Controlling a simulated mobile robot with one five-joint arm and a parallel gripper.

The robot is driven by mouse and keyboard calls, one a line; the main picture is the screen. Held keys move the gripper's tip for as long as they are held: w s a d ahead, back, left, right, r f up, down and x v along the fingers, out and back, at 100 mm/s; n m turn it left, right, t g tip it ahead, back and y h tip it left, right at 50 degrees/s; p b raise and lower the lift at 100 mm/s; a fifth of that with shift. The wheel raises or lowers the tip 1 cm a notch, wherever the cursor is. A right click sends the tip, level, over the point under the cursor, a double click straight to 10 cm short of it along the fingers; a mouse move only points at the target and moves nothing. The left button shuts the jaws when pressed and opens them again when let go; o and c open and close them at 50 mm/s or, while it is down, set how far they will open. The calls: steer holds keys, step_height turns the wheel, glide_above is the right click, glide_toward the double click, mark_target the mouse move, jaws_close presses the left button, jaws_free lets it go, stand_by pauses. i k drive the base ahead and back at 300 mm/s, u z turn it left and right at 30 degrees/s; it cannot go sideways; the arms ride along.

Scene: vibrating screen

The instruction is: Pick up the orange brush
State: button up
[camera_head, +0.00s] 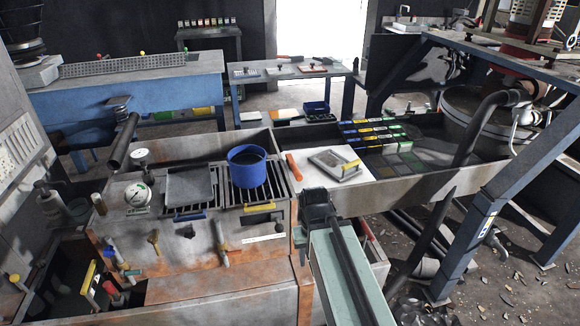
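A narrow orange object (293,166), which looks like the brush, lies near the left edge of a pale board (340,178) in the middle of the bench. It is small here, and I cannot make out any bristles. My arm comes up from the bottom of the picture. The dark end of my arm, where my gripper (316,196) is, sits below and a little right of the orange object, apart from it in the picture. The fingers are too dark and small to tell whether they are open or shut.
Left of the orange object, a blue pot (247,167) stands on a grate. A framed screen (334,164) with a yellow handle lies on the board to its right. Gauges and valves line the bench's left side. A blue steel frame (478,225) stands at the right.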

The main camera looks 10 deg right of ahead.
mark_target(290, 161)
steer(key=u, duration=3.6)
steer(key=k, duration=1.8)
steer(key=z, duration=0.8)
steer(key=i, duration=1.05)
steer(key=u, duration=0.05)
